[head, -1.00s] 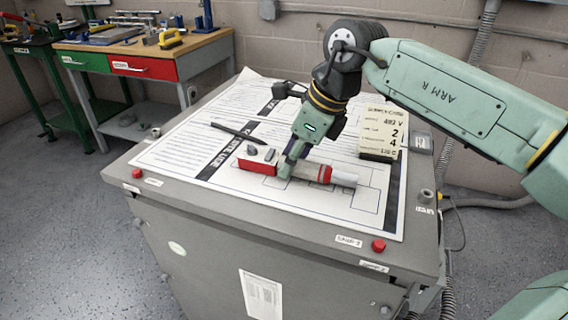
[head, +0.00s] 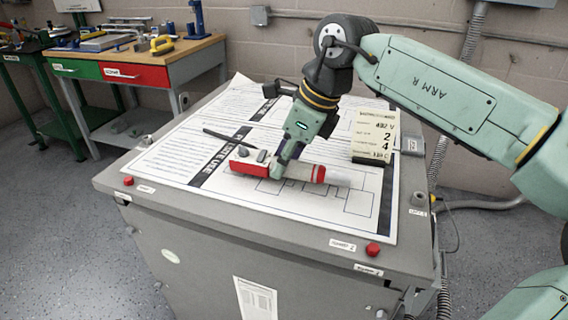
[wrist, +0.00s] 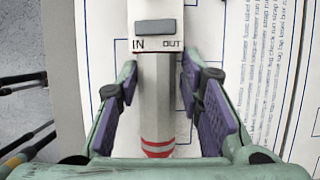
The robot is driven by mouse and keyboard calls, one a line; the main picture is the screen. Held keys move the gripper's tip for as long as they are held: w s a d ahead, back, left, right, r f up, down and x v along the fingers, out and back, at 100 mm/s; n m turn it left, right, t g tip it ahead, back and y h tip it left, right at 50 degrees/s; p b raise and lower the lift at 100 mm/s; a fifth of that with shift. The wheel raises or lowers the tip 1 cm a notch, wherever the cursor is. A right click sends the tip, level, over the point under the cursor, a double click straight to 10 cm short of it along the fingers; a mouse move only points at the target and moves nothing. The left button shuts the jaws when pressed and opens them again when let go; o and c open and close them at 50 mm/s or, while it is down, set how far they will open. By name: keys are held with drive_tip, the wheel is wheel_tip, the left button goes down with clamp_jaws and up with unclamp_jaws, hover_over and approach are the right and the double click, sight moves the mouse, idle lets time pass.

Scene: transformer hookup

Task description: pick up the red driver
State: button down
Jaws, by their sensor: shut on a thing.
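The red driver (head: 248,167) lies level over the printed sheet on top of a grey cabinet. It has a red-sided block with a pale top and grey buttons, then a grey shaft with red bands and a white end at the right. My gripper (head: 283,174) comes down from above and is shut on its shaft. In the wrist view the driver's shaft (wrist: 157,100) runs between my gripper's purple pads (wrist: 163,105), with its IN/OUT block at the top. I cannot tell whether the driver touches the sheet.
A cream placard block (head: 372,136) stands behind and right of the driver. A dark thin rod (head: 228,138) lies behind it. Red buttons (head: 372,249) sit on the cabinet top's (head: 205,207) edge. A workbench (head: 170,58) with tools stands at the back left. The front of the sheet is clear.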

wheel_tip(320, 180, up, 2)
drive_tip(key=shift+r, duration=0.15)
drive_tip(key=s+a+r+b, duration=0.1)
drive_tip(key=s+a+b, duration=0.2)
drive_tip(key=s, duration=1.1)
drive_tip(key=a, duration=0.3)
drive_tip(key=shift+s+a+r, duration=0.25)
drive_tip(key=shift+a+r, duration=0.05)
drive_tip(key=shift+a, duration=0.05)
drive_tip(key=c, duration=1.7)
unclamp_jaws()
clamp_jaws()
